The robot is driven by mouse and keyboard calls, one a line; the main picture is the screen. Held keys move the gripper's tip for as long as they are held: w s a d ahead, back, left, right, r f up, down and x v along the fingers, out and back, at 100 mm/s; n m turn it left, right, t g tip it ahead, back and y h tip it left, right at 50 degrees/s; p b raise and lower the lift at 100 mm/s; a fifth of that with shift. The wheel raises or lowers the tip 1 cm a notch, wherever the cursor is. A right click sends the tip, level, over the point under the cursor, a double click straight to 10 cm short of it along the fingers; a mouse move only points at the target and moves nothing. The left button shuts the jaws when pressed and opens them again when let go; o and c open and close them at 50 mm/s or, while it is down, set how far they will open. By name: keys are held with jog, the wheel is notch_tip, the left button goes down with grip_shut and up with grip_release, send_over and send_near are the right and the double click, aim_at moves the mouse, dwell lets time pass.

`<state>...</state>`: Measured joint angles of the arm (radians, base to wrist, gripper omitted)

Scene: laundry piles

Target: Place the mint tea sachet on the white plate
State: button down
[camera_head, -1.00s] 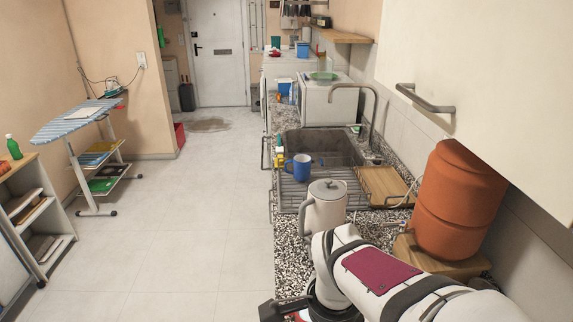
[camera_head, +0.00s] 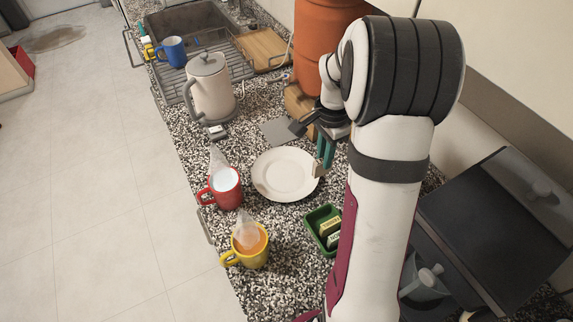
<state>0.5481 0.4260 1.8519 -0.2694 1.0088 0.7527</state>
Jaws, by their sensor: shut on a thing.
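The white plate (camera_head: 286,174) lies flat and empty on the speckled counter. My gripper (camera_head: 321,163), with teal fingers pointing down, is at the plate's right rim. It is shut on a small tan sachet (camera_head: 317,171), held upright at the fingertips. I cannot read its label, nor tell whether it touches the plate. A green tray (camera_head: 312,219) to the lower right of the plate holds other small packets, one yellowish and one pale. My arm hides part of the tray.
A red mug (camera_head: 227,199) stands close left of the plate, and a yellow mug (camera_head: 247,261) stands nearer. A white kettle (camera_head: 211,92) is behind them. A grey flat piece (camera_head: 280,131) lies behind the plate. A dark appliance (camera_head: 480,235) is at right.

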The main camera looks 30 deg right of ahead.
jog(key=w+a+f, duration=0.1)
jog(key=w+f, duration=0.1)
jog(key=w+a+f, duration=0.2)
jog(key=f, duration=0.1)
jog(key=w+a+f, duration=0.2)
jog(key=f, duration=0.1)
jog(key=shift+w, duration=0.15)
jog(key=shift+f, duration=0.4)
jog(key=shift+f, duration=0.15)
jog(key=c, duration=0.8)
grip_release()
jog(key=shift+c, duration=0.2)
